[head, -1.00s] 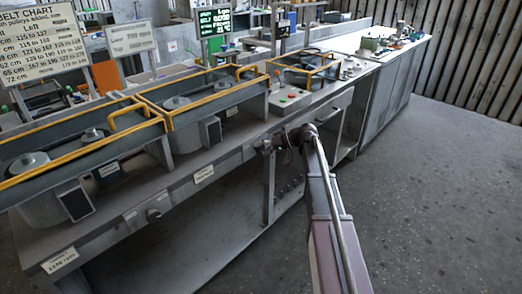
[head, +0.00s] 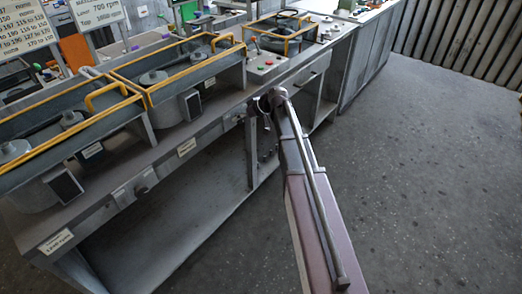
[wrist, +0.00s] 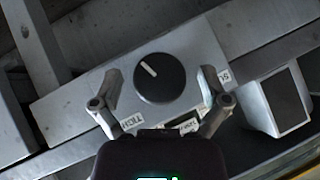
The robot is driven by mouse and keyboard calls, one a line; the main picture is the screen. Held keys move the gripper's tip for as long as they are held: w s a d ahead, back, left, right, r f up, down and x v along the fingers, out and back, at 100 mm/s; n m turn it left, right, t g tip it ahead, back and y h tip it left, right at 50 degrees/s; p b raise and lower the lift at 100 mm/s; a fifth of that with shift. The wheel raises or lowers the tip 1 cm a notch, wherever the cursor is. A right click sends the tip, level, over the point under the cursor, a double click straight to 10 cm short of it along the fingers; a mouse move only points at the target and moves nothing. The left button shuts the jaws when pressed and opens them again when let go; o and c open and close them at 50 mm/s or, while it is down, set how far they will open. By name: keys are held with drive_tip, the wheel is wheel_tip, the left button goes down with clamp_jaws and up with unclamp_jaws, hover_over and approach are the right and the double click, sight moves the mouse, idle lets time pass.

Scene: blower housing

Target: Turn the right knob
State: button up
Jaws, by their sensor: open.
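In the wrist view, a round black knob (wrist: 160,78) with a white pointer line sits on a grey plate (wrist: 196,58). The line points up and left. My gripper (wrist: 161,102) is open and empty, with one finger on the left and one on the right of the knob, apart from it. Small white labels, upside down in this view, lie by the fingers. In the head view my gripper (head: 262,104) is at the bench front, and I cannot make out the knob there. Another knob (head: 140,188) shows farther left on the bench front.
The long grey bench (head: 215,130) carries blower housings with yellow rails (head: 185,58) and a box with coloured buttons (head: 266,64). A grey box with a dark face (wrist: 277,100) stands right of the knob in the wrist view. Open floor (head: 420,170) lies to the right.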

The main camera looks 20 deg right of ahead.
drive_tip(key=shift+s+r+n+t+h+p, duration=0.1)
drive_tip(key=shift+n+t+h+p, duration=0.2)
drive_tip(key=shift+t+h, duration=0.15)
drive_tip(key=p+v, duration=1)
drive_tip(key=v, duration=0.4)
drive_tip(key=s+a+f+m+g+h+p, duration=0.1)
drive_tip(key=s+a+m+g+h, duration=0.2)
drive_tip(key=s, duration=0.8)
drive_tip(key=s+a+m+g+h+p, duration=0.2)
drive_tip(key=s+a+g+h, duration=0.1)
drive_tip(key=s, duration=0.8)
drive_tip(key=shift+a+f+m+h, duration=0.4)
drive_tip(key=shift+a+h, duration=0.35)
drive_tip(key=shift+a, duration=0.5)
drive_tip(key=shift+s, duration=0.1)
idle(1.1)
